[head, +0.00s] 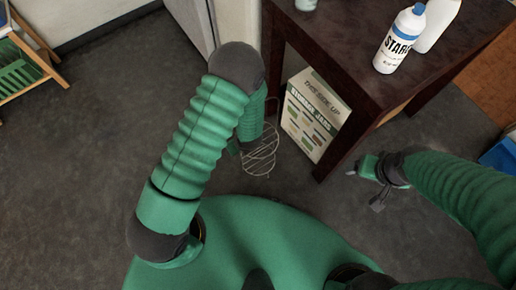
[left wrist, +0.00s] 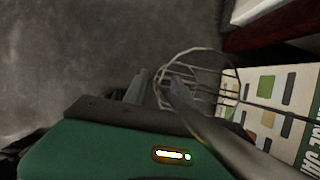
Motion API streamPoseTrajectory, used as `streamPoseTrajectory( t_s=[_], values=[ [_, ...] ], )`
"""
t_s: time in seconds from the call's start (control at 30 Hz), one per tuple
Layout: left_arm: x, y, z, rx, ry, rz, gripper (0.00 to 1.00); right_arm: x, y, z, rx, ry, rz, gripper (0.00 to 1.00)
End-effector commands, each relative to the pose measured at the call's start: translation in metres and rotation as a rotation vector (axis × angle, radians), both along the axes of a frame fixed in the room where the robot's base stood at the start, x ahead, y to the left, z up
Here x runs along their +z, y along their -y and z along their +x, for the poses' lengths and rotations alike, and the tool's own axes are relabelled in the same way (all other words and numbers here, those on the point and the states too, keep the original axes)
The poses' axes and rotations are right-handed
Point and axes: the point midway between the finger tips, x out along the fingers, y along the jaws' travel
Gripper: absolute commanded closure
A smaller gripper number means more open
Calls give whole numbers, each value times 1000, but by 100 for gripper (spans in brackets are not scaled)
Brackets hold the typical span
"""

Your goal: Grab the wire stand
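The wire stand (head: 262,160) is a thin pale metal frame of rings and wires, on the dark floor beside the table. My left arm hangs over it, with the left gripper (head: 237,147) at its left side in the head view, partly hidden by the arm. In the left wrist view the wire stand (left wrist: 222,72) is just beyond the fingers. The left gripper (left wrist: 160,88) has its two fingers apart, and part of the wire rim shows between them. I cannot tell whether they touch it. My right gripper (head: 354,172) is low at the right, away from the stand; its fingers are too small to read.
A dark wooden table (head: 335,50) stands behind and to the right, bearing a white bottle (head: 398,45). A printed box (head: 312,115) stands under it, close to the wire stand. A small wooden rack (head: 28,55) is far left. The floor at left is clear.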

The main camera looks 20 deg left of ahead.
Motion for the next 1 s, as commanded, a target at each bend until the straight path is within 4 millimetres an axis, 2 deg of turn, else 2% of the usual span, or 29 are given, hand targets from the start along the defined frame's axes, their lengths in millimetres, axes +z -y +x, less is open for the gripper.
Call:
streamPoseTrajectory(
  t_s=[0.37,0.63,1.0],
  values=[
    [-1,0,0,0,0,0,67,-2,0,0,0,0,0,22],
    [-1,0,0,0,0,0,100,-2,0,0,0,0,0,22],
    [-1,0,0,0,0,0,100,-2,0,0,0,0,0,22]
  ],
)
